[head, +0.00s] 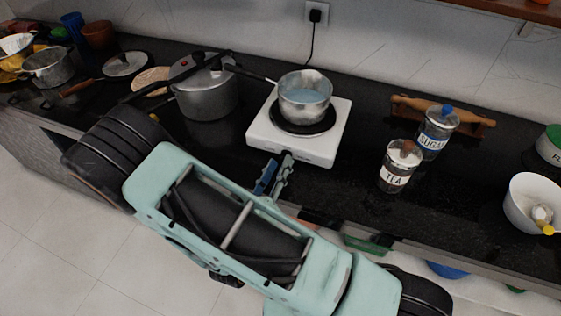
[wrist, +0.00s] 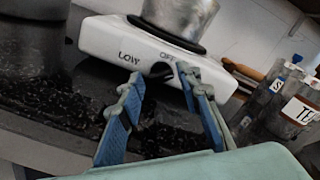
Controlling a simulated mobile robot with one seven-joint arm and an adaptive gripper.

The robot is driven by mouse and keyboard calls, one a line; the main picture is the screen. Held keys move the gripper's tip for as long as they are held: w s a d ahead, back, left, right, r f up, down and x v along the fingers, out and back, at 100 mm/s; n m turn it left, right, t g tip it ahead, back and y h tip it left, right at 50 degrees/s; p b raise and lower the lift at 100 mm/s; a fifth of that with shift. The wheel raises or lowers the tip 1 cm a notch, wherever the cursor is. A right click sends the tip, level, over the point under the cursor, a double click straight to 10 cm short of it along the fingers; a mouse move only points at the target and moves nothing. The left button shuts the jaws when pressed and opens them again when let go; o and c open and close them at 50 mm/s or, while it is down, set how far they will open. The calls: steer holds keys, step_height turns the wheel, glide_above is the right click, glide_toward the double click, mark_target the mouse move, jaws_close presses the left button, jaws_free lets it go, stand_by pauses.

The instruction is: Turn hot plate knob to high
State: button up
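The white hot plate (head: 262,135) stands on the black counter with a metal pot (head: 305,98) of bluish liquid on its dark burner. Its front face (wrist: 108,38) shows in the wrist view, with "LOW" at left and "OFF" near the top. The dark knob (wrist: 160,70) is on that face, with the OFF label just above it. My gripper (head: 278,161) is at the front edge of the hot plate. In the wrist view my gripper (wrist: 158,75) is open, and the knob appears between its two blue fingertips. I cannot tell whether either fingertip touches the knob.
A pressure cooker (head: 207,92) stands left of the hot plate. A tea jar (head: 397,170), a sugar jar (head: 434,135) and a rolling pin (head: 425,105) are to the right. A white bowl (head: 528,200) is at the far right. The counter between hot plate and tea jar is clear.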

steer(key=shift+x, duration=0.8)
steer(key=shift+c, duration=0.7)
jaws_close()
steer(key=shift+m, duration=0.3)
steer(key=m+b, duration=0.2)
steer(key=m, duration=0.1)
steer(key=shift+d, duration=0.15)
steer(key=shift+m+b, duration=0.8)
steer(key=shift+m, duration=1.2)
